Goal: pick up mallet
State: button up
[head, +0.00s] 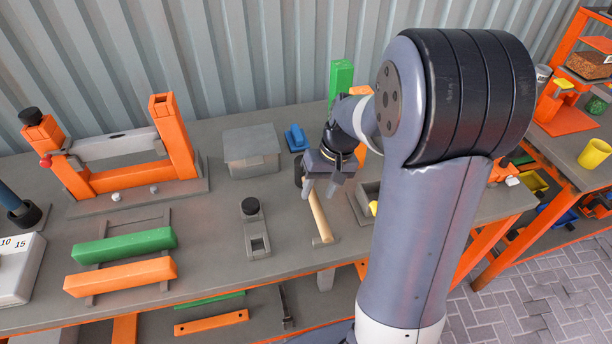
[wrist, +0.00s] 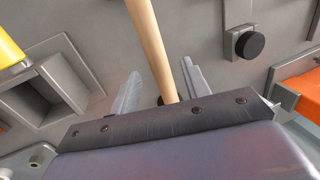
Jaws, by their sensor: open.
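The mallet (head: 319,216) lies on the grey workbench, its pale wooden handle pointing toward the front edge. Its dark head (head: 299,170) is partly hidden by my gripper (head: 321,190) in the head view. My gripper is open above the mallet, near the head end of the handle. In the wrist view the handle (wrist: 152,45) runs down between the two fingers of my gripper (wrist: 158,92). The mallet's head is mostly hidden behind the gripper body there. I cannot tell whether the fingers touch the handle.
A grey block tool with a black knob (head: 252,225) stands left of the mallet. A grey open box (head: 364,203) is close on the right. Green (head: 125,245) and orange (head: 120,277) bars lie at the left. A grey lidded box (head: 251,150) and blue piece (head: 296,138) stand behind.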

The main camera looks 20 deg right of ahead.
aim_at(316, 200)
jog(key=x, duration=0.4)
jog(key=shift+s+f, duration=0.2)
jog(key=shift+f, duration=0.15)
grip_shut()
